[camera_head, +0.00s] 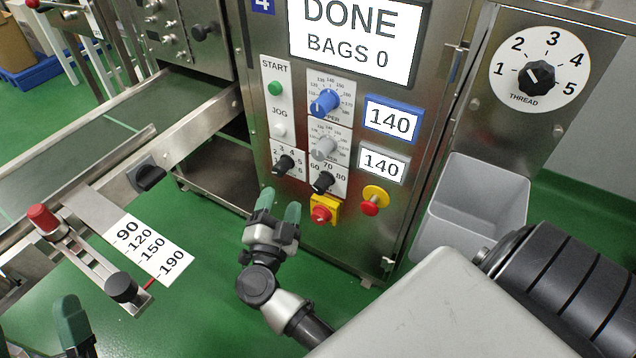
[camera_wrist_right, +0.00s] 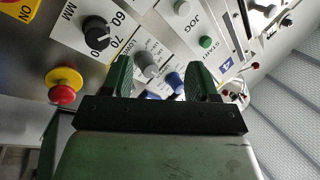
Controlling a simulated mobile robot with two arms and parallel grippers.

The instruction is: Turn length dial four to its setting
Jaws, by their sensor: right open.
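The length dial (camera_head: 323,181) is a black knob on a white plate marked 60, 70 and 80, low on the steel panel labelled 4. It also shows in the right wrist view (camera_wrist_right: 97,35), upper left, beside the letters MM. I cannot read its pointer exactly. My right gripper (camera_head: 281,205) is open, its green fingers apart, below and left of the dial in the head view. In the wrist view the fingers (camera_wrist_right: 160,80) are clear of the black dial and nothing is gripped. My left gripper (camera_head: 72,322) shows only in part at lower left.
A blue knob (camera_head: 324,103), a grey knob (camera_head: 325,147) and a numbered black selector (camera_head: 285,164) crowd the dial. A grey bin (camera_head: 478,200) stands at right. Green floor lies below.

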